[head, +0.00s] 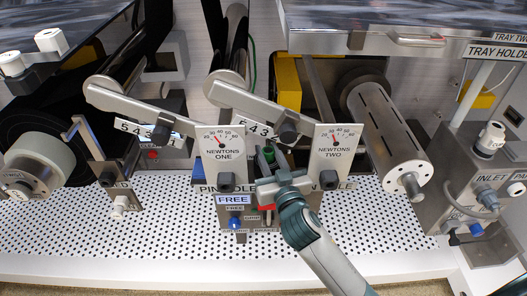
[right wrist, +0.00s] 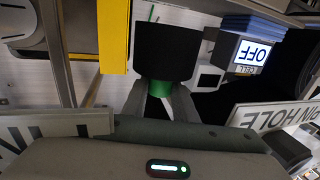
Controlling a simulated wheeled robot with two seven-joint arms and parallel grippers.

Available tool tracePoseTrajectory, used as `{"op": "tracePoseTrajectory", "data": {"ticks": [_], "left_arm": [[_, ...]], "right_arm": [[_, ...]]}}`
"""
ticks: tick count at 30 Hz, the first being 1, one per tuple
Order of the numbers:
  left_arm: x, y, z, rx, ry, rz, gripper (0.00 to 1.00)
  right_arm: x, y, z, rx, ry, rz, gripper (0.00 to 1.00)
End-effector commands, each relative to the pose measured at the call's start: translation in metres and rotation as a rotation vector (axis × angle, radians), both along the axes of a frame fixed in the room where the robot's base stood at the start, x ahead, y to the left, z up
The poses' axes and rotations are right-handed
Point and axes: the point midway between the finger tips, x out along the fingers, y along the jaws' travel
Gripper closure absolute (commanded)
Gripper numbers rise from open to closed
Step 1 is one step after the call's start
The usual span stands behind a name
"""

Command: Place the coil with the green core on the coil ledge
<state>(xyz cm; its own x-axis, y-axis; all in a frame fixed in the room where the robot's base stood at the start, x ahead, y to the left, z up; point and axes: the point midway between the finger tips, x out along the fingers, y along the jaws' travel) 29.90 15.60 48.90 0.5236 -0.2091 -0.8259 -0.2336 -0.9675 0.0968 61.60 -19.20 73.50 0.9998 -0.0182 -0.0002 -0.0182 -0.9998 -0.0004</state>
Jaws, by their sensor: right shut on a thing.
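My right gripper (head: 272,178) reaches in from the bottom right of the head view, between the two NEWTONS dial plates. It is shut on the coil with the green core; the green core (head: 269,154) shows just beyond its fingertips. In the right wrist view the coil (right wrist: 166,48) is a black cylinder, and its green stem (right wrist: 178,100) lies between the fingers (right wrist: 160,97). The coil is held off any surface that I can make out. I cannot pick out the coil ledge with certainty. My left gripper is not in view.
Dial plates NEWTONS ONE (head: 222,158) and NEWTONS TWO (head: 335,150) flank the gripper closely. A large metal roller (head: 390,140) stands at right. A yellow block (right wrist: 114,35) is close beside the coil. The perforated white deck (head: 170,235) in front is mostly clear.

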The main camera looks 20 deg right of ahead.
Motion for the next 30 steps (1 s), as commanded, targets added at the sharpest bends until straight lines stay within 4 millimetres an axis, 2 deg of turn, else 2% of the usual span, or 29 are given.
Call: {"op": "tracePoseTrajectory", "data": {"ticks": [3,9,21,30], "left_arm": [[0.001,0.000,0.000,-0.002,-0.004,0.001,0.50],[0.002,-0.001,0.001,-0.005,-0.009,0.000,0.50],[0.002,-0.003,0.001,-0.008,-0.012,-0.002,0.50],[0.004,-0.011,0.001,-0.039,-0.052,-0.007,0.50]], "right_arm": [[0.023,0.000,0.002,-0.001,-0.005,0.001,1.00],[0.043,0.000,0.001,0.000,-0.003,0.001,1.00],[0.045,0.000,-0.001,0.000,-0.002,0.001,1.00],[0.044,0.000,-0.031,-0.002,-0.001,0.001,1.00]]}}
